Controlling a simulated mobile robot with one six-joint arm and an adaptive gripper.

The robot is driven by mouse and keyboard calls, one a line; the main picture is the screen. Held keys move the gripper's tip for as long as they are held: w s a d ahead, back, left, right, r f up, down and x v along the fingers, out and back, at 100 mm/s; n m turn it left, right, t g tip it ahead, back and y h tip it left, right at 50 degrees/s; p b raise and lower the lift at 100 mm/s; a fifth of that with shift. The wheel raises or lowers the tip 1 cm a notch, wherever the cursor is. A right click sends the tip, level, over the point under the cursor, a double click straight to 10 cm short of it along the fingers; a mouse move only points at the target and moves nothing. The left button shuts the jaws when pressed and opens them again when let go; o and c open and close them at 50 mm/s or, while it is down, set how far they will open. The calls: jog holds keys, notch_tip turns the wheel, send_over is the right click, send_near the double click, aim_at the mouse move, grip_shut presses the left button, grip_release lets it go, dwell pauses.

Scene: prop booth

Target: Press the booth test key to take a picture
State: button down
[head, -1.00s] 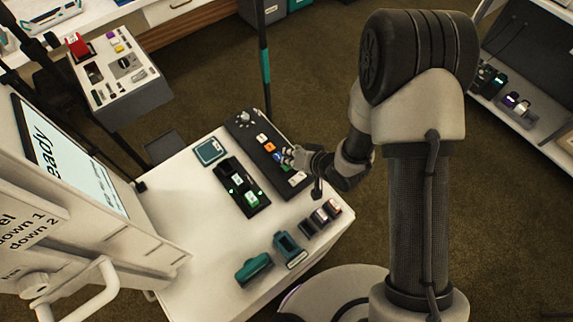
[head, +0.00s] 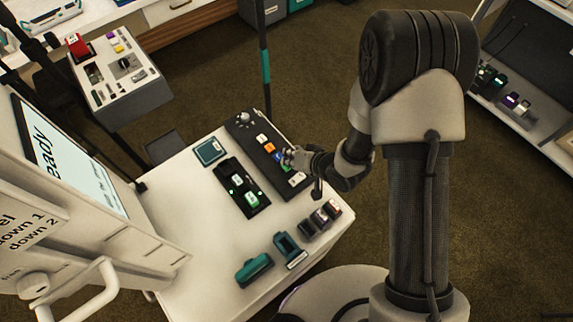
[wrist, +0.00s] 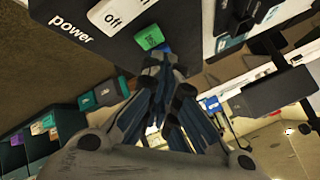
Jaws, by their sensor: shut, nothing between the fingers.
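A long dark control panel (head: 244,127) lies on the white table, with a knob and a row of coloured keys. An orange key (head: 269,147) and a blue key (head: 278,156) show in the head view. My gripper (head: 288,158) is shut and empty, its fingertips over the panel by the blue key. In the wrist view the fingertips (wrist: 163,58) are beside a green key (wrist: 150,37) and partly cover a blue one (wrist: 164,48); whether they touch is unclear. A white "off" key (wrist: 115,14) and the word "power" show there. No booth test label is readable.
A white booth cabinet with a screen (head: 72,165) reading "eady" stands at left. The table also holds a black box with green lights (head: 240,187), a teal pad (head: 209,151), teal blocks (head: 254,269) and small dark blocks (head: 320,220). A thin dark pole (head: 265,60) rises behind the panel.

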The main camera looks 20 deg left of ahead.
jog(key=shift+f+b, duration=0.3)
jog(key=shift+f, duration=0.15)
jog(key=shift+f+b, duration=0.3)
jog(key=shift+f, duration=0.05)
dwell(0.4)
jog(key=shift+r, duration=0.15)
dwell(0.3)
jog(key=shift+r+p, duration=0.65)
jog(key=shift+p, duration=0.1)
jog(key=shift+r, duration=0.15)
notch_tip(320, 180, up, 5)
jog(key=p, duration=0.4)
dwell(0.4)
